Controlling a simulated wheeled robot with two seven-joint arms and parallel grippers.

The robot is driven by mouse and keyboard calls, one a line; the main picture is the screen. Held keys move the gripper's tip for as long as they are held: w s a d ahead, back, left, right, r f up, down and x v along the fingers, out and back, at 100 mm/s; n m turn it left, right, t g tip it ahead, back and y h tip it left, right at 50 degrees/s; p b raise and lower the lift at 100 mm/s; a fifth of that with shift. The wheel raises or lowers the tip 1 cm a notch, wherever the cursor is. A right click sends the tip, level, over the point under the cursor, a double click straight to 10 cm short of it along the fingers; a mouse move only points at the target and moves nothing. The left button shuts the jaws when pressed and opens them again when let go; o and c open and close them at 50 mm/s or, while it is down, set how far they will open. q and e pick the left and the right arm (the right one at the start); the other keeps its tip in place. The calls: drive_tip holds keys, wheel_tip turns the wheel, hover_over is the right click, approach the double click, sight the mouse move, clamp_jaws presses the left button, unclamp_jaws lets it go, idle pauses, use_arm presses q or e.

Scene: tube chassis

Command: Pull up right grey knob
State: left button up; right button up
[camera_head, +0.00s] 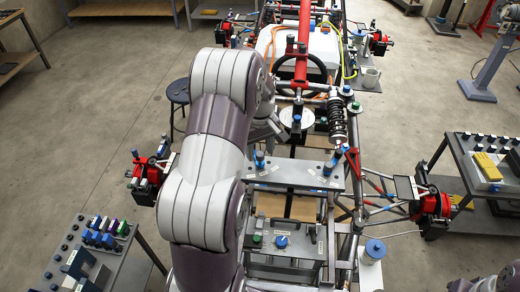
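My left arm comes up from the bottom and bends over at the top. My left gripper (272,128) points down beside the chassis middle, above the grey crossplate (292,175); its fingers are small and partly hidden by the arm, so I cannot tell their opening. I cannot pick out a plainly grey knob. A grey box (284,262) below has a blue knob (281,241) and a green button (257,239). My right gripper is not in view.
The tube chassis has a steering wheel (301,70), a red bar (303,30) and a coil shock absorber (337,120). Carts with parts stand at the lower left (92,252) and right (490,165).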

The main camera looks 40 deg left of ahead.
sight(260, 153)
use_arm(q)
drive_tip(key=shift+r+b, duration=0.35)
drive_tip(key=shift+b, duration=0.05)
drive_tip(key=shift+r+b, duration=0.45)
drive_tip(key=shift+r, duration=0.25)
wheel_tip(260, 153, up, 4)
drive_tip(key=shift+f+p, duration=0.15)
drive_tip(key=shift+p, duration=0.9)
wheel_tip(260, 153, up, 7)
drive_tip(key=p, duration=0.5)
drive_tip(key=shift+p, duration=0.4)
drive_tip(key=shift+f, duration=0.15)
drive_tip(key=shift+s+f, duration=0.1)
